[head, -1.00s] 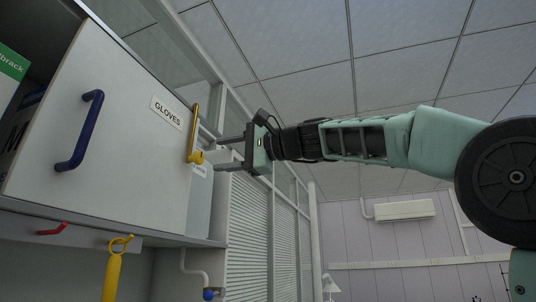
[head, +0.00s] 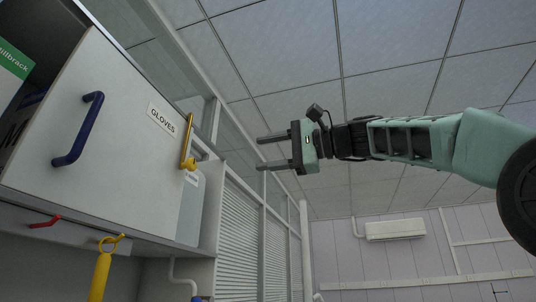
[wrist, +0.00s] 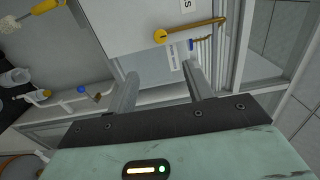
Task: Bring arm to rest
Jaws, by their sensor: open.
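My gripper (head: 262,153) is open and empty. It hangs in free air to the right of the wall cabinet in the head view, its two fingers pointing left toward the cabinet and apart from it. In the wrist view the two fingers of my gripper (wrist: 163,88) are spread with nothing between them. My green and black arm reaches in from the right of the head view.
A white sliding door (head: 125,125) marked GLOVES has a blue handle (head: 78,130) and a yellow handle (head: 187,143). A yellow tool (head: 101,270) hangs below the cabinet. A louvred partition (head: 238,240) stands behind.

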